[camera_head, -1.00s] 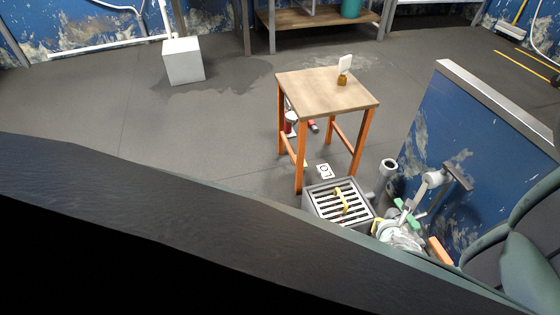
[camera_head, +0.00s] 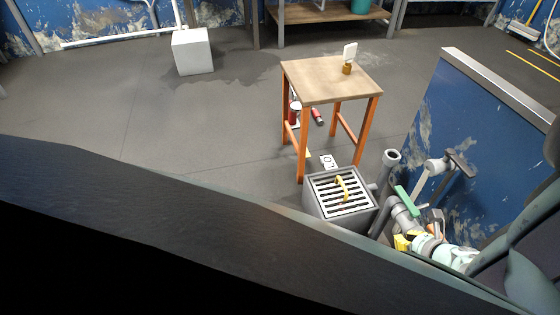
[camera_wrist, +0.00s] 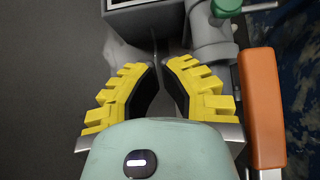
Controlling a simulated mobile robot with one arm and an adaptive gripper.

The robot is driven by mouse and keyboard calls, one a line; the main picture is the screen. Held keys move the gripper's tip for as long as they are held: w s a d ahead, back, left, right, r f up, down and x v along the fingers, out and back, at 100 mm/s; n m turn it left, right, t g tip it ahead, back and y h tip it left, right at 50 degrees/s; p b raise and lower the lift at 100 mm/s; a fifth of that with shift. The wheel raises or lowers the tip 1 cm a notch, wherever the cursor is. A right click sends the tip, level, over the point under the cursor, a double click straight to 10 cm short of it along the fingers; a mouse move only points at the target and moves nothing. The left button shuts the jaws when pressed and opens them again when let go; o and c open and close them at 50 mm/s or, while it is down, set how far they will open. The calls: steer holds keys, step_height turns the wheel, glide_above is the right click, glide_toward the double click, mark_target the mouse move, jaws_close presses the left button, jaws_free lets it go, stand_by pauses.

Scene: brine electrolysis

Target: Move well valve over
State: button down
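The well is a grey box with a slatted grate (camera_head: 318,205), and grey pipes run beside it on its right. A green valve handle (camera_head: 406,201) sits on the pipes and also shows at the top of the wrist view (camera_wrist: 228,7). An orange handle (camera_wrist: 262,105) stands just right of my gripper in the wrist view. Which handle is the well valve I cannot tell. My gripper (camera_wrist: 158,68) has its yellow fingers apart, with grey pipework below and beyond them. Nothing is clearly held. In the head view my gripper (camera_head: 404,241) is low beside the pipes.
A blue partition (camera_head: 450,130) stands close on the right. A wooden table (camera_head: 330,78) with orange legs is behind the well and carries a small brown bottle (camera_head: 347,68). A white cube (camera_head: 193,52) stands farther back. The floor at left is clear.

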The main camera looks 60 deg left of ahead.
steer(key=p+v, duration=0.5)
steer(key=v, duration=0.7)
steer(key=w+d+r+n+t+h+p, duration=0.1)
steer(key=w+d+r+t+h+p, duration=0.2)
steer(key=r+p, duration=0.6)
steer(key=shift+w+d+r+h+p, duration=0.25)
steer(key=shift+w+d+h+p, duration=0.25)
steer(key=shift+w+d+p, duration=0.65)
steer(key=shift+w+a+r+t, duration=0.1)
steer(key=shift+w+t, duration=0.1)
steer(key=shift+t, duration=0.1)
